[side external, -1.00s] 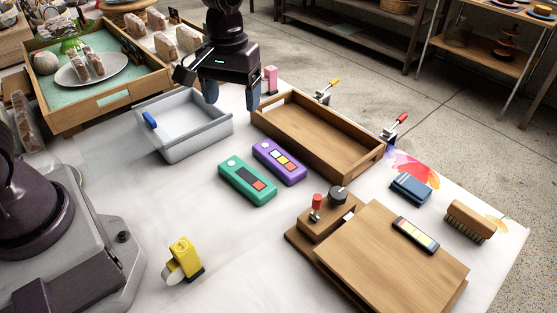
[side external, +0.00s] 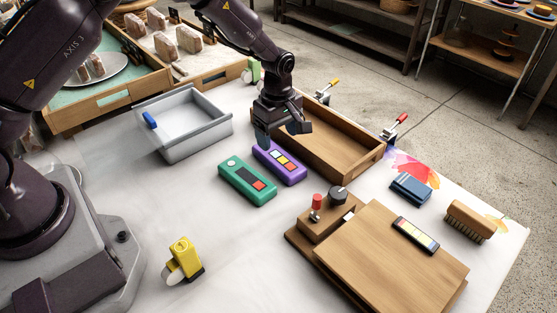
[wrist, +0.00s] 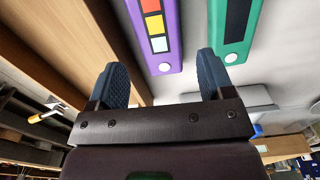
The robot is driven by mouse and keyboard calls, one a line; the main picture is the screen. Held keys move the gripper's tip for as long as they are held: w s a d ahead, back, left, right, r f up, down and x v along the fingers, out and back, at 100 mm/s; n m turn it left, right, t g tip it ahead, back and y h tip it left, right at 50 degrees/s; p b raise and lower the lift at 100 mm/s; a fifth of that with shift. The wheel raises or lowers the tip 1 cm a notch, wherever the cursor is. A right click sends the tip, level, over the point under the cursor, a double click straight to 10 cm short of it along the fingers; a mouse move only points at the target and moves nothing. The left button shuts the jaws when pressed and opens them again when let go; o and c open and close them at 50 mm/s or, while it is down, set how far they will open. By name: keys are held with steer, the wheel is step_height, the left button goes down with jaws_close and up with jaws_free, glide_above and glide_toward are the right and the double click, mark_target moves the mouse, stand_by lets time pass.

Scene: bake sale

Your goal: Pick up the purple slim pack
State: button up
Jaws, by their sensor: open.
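The purple slim pack (side external: 279,163) lies flat on the white tabletop, with yellow, red and white squares on its face. It lies beside the green pack (side external: 247,181) and close to the wooden tray. My gripper (side external: 282,137) is above and just behind the purple pack's far end, with its fingers apart and nothing between them. In the wrist view the purple pack (wrist: 172,58) is ahead of the two blue finger pads and lies between their lines. The green pack (wrist: 231,50) is to its right there. The gripper hides part of the tray in the side view.
The wooden tray (side external: 375,157) stands right behind the purple pack, its wall close by. A grey bin (side external: 190,152) is to the left. A wooden block with a red knob (side external: 317,204) is in front to the right. The near left tabletop is mostly clear.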

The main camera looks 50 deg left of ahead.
mark_target(279, 157)
step_height(279, 157, down, 8)
steer(key=shift+w+a+r, duration=0.1)
steer(key=shift+w+r, duration=0.05)
stand_by(0.3)
steer(key=c, duration=0.7)
steer(key=shift+c, duration=0.5)
steer(key=shift+r, duration=0.15)
